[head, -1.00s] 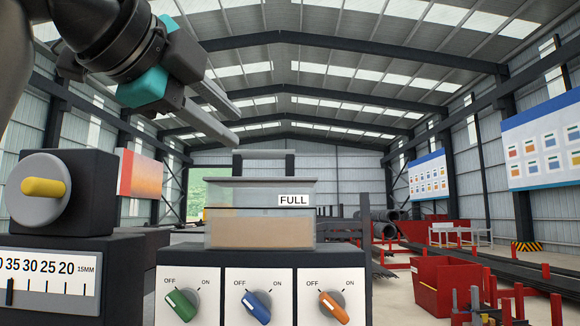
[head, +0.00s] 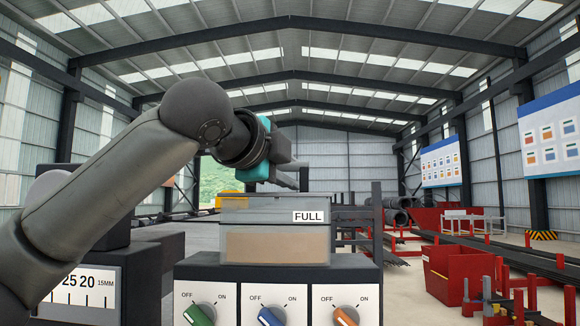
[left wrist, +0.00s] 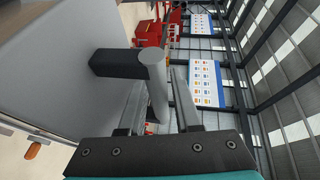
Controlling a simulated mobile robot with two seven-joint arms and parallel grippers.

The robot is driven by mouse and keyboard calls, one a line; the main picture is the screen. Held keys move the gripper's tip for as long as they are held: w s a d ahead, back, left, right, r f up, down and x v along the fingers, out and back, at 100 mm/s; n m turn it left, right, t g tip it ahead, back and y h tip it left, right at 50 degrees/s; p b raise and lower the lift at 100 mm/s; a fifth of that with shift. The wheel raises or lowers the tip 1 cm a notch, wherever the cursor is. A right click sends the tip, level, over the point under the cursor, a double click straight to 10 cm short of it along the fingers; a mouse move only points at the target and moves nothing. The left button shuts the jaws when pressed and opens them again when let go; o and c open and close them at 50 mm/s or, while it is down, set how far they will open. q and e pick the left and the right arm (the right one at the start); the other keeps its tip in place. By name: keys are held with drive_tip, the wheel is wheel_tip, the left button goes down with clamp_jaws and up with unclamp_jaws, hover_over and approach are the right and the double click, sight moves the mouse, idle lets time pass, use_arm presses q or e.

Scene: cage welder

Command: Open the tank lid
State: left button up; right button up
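The tank (head: 275,243) is a clear box marked FULL, with tan contents, on a control box in the head view. Its grey lid (head: 275,200) lies flat and closed on top. The lid's raised handle (head: 304,179) is mostly hidden behind my left gripper (head: 285,170). In the left wrist view, the handle's grey bar (left wrist: 155,80) and dark post (left wrist: 115,64) show up close. My left gripper's fingers (left wrist: 158,98) stand apart on either side of the bar, with a visible gap on the right side. My right gripper is out of view.
Green, blue and orange knobs (head: 272,316) sit on the control box below the tank. A gauge panel (head: 85,290) stands to the left, partly behind my left arm. A red bin (head: 452,275) and racks are farther right. The space above the lid is open.

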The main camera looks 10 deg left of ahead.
use_arm(q)
clamp_jaws()
idle(1.5)
